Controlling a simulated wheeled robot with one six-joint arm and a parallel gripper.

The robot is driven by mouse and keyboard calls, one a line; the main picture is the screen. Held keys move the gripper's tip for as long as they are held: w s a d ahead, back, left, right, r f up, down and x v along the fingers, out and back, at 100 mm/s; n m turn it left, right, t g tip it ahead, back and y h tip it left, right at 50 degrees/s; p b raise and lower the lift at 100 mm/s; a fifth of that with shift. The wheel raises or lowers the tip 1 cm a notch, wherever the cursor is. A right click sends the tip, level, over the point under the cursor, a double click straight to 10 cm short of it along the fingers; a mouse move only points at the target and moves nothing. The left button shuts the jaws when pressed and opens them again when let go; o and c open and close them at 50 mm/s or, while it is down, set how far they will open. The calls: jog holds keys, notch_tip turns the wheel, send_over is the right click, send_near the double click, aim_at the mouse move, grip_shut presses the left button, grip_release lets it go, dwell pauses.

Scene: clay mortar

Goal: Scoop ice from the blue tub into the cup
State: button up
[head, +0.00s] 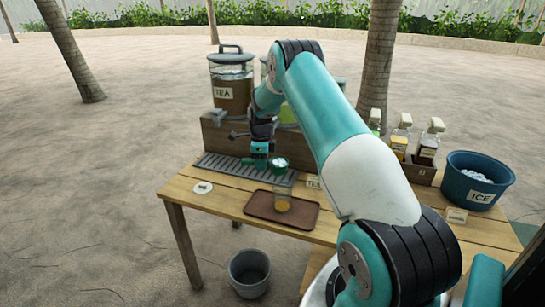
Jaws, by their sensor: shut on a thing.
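The blue tub (497,188), labelled ICE, stands at the right end of the table with white ice (476,176) in it. A clear cup (283,203) with some orange liquid in its bottom stands upright on a brown tray (307,224) at the front middle. My gripper (260,160) is shut on the handle of a green scoop (279,169). The scoop's bowl holds whitish pieces that look like ice. In the picture it is just above the cup's rim; I cannot tell if it is exactly over it.
A drip grate (240,173) lies behind the tray. A tea dispenser (231,88) stands on the raised back shelf, with others partly hidden by my arm. Several bottles (400,140) stand in a wooden box at right. A white round item (203,188) lies front left. A grey bucket (249,273) stands on the ground.

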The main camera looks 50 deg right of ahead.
jog(key=d+m+h+b, duration=0.1)
jog(key=h+b, duration=0.2)
jog(key=d+m+t+h+b, duration=0.1)
jog(key=d+m+h+b, duration=0.1)
jog(key=h+b, duration=0.1)
jog(key=d+m+t+h+b, duration=0.1)
jog(key=m+h+b, duration=0.1)
jog(key=b, duration=0.3)
jog(key=shift+s+d+f+h, duration=0.25)
jog(key=shift+d+f+h, duration=0.15)
jog(key=shift+h, duration=0.4)
jog(key=h+b, duration=0.1)
jog(key=b, duration=0.4)
jog(key=shift+a+h, duration=0.25)
jog(key=shift+h, duration=0.15)
jog(key=h+b, duration=0.2)
jog(key=b, duration=0.5)
jog(key=a+t+h+b, duration=0.1)
jog(key=h+b, duration=0.1)
jog(key=b, duration=0.5)
jog(key=shift+s, duration=0.15)
jog(key=shift+a+h+b, duration=0.1)
jog(key=shift+h+b, duration=0.3)
jog(key=shift+b, duration=0.6)
jog(key=shift+r+t, duration=0.25)
jog(key=shift+t, duration=0.05)
